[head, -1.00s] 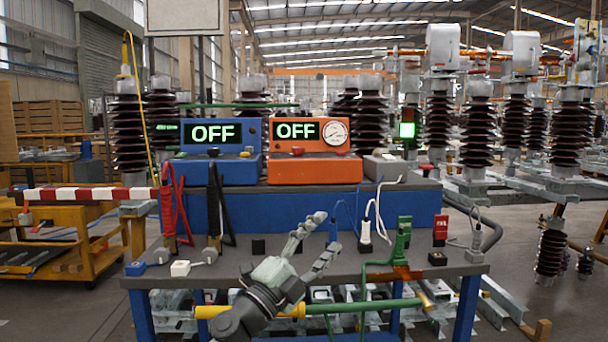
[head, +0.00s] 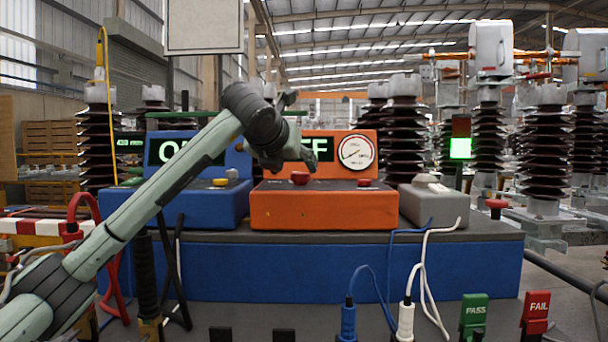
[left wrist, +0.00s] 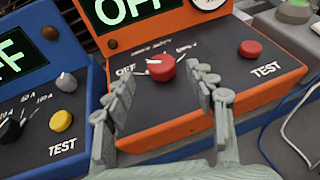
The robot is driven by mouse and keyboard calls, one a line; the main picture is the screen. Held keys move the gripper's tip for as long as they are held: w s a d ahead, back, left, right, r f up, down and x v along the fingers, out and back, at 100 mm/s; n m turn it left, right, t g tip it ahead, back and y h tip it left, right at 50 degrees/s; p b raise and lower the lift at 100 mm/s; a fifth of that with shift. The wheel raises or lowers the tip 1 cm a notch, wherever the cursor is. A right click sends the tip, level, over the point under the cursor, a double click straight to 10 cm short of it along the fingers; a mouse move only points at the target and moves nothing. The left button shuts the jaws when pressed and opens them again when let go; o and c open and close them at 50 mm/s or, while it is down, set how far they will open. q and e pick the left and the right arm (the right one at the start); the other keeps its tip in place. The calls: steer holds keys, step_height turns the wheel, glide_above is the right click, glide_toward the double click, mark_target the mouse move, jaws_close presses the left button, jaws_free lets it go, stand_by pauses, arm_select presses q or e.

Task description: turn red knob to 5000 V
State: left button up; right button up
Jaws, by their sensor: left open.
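The red knob (left wrist: 162,68) is on the sloped top of the orange tester (head: 300,208), below its display. It also shows in the head view (head: 299,177). In the left wrist view its white pointer mark faces left, towards the printed OFF. A small voltage label stands to its right, too blurred to read surely. The orange tester's display (left wrist: 124,8) reads OFF. My left gripper (left wrist: 163,88) is open, its two fingers on either side of the knob's near side, with gaps visible. It covers part of the display in the head view (head: 305,158). My right gripper is not in view.
A red TEST button (left wrist: 251,49) sits right of the knob. A blue tester (head: 190,205) with a yellow button stands on the left, a grey box (head: 432,205) on the right. Cables with plugs and PASS (head: 474,315) and FAIL (head: 536,310) markers are in front.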

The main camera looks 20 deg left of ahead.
mark_target(300, 173)
arm_select(q)
steer(key=x, duration=0.5)
steer(key=shift+f+p, duration=0.1)
steer(key=shift+p, duration=0.3)
steer(key=shift+w+f, duration=0.25)
steer(key=shift+w, duration=0.45)
steer(key=shift+c, duration=0.8)
steer(key=c, duration=1)
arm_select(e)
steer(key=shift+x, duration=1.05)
